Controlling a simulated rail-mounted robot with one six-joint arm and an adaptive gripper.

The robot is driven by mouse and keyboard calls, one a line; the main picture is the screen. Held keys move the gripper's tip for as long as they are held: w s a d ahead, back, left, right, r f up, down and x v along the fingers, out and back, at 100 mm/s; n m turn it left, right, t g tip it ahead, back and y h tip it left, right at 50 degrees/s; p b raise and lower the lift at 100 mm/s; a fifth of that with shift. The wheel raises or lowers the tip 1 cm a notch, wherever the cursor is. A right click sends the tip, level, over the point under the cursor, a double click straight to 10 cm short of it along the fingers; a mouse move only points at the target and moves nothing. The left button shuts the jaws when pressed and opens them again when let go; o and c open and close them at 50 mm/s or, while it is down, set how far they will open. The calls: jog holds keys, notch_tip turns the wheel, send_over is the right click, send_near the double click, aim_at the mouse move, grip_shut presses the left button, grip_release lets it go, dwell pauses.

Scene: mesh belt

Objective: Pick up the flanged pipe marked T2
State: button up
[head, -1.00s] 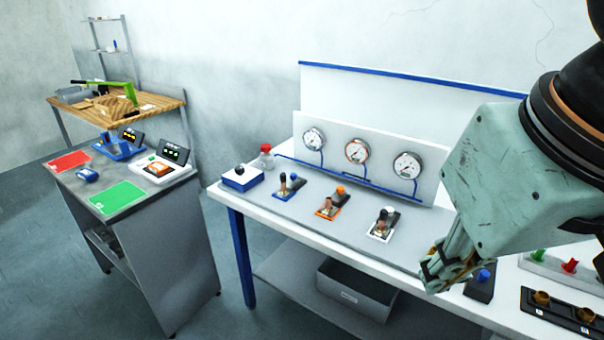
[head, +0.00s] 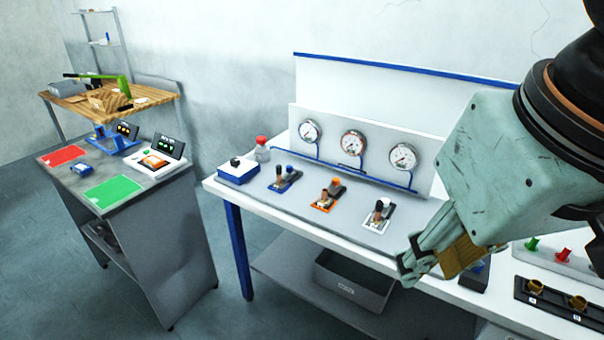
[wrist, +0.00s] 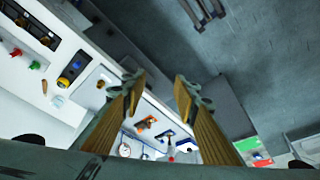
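I cannot make out a T2 mark on anything, so I cannot tell which thing is the flanged pipe. Brass-coloured round fittings (head: 535,286) sit in a black holder at the lower right; they may be pipe ends, but their marks are too small to read. My gripper (head: 426,268) hangs over the right part of the white bench, with a tan pad showing. In the wrist view, the two fingers of my gripper (wrist: 158,88) stand well apart with nothing between them.
The white bench (head: 262,222) carries three gauges (head: 353,142) and small fittings on blue, orange (head: 328,194) and white plates. Green (head: 532,243) and red pegs stand at right. A grey cart (head: 180,235) and a wooden table (head: 155,98) are at left, with open floor around.

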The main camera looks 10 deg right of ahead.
dwell(0.3)
jog(key=w+a+r+n+g+y+p, duration=0.15)
jog(key=w+n+p, duration=0.4)
jog(key=w, duration=2.45)
jog(key=w+d+f+n+p, duration=0.2)
jog(key=w+f+p, duration=0.1)
jog(key=w+f, duration=0.7)
jog(key=w+d+f+n+p, duration=0.2)
jog(key=w+f, duration=0.8)
jog(key=w, duration=0.7)
jog(key=shift+d+f+y+p, duration=0.2)
jog(key=shift+d+y+p, duration=0.25)
jog(key=shift+p, duration=0.1)
jog(key=shift+f, duration=0.15)
send_over(324, 197)
jog(key=d, duration=0.2)
jog(key=shift+a+f+p, duration=0.2)
jog(key=shift+f+p, duration=0.1)
jog(key=shift+f, duration=3.7)
